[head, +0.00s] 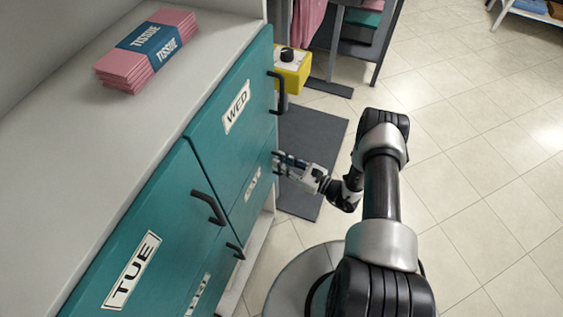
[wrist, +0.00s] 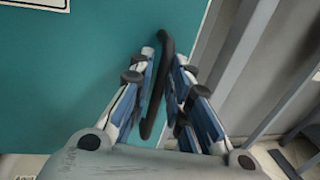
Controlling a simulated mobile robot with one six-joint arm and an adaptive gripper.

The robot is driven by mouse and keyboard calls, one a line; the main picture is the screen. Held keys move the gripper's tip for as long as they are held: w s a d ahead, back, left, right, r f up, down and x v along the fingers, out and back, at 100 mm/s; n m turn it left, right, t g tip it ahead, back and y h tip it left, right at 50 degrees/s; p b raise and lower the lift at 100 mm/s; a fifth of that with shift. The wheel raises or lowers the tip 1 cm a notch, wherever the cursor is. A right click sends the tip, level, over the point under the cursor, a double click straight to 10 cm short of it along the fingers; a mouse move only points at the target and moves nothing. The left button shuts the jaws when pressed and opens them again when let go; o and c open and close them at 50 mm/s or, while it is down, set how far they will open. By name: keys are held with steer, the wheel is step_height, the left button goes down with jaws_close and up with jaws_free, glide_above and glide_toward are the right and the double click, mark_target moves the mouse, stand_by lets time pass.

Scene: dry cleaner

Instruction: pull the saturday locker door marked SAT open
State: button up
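The teal locker door under WED (head: 260,190) carries a small white label (head: 252,184), seen at a steep angle and hard to read; it looks like SAT. The door looks closed. The same teal door fills the left of the wrist view (wrist: 80,75), with a label corner at top left. My gripper (head: 279,162) is at this door's right edge in the head view. In the wrist view, the dark bar handle (wrist: 157,90) runs between the two fingers of my gripper (wrist: 164,62). The fingers look apart, with a gap beside the handle; firm contact does not show.
The WED door (head: 222,130) with its handle (head: 277,92) is above, and the TUE door (head: 150,240) is nearer. A yellow control box (head: 293,70) and grey posts stand beyond. Tissue packs (head: 148,50) lie on top. Tiled floor (head: 480,190) at right is clear.

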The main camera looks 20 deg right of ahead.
steer(key=shift+w+a, duration=0.2)
steer(key=shift+w, duration=0.05)
steer(key=shift+c, duration=0.5)
jaws_close()
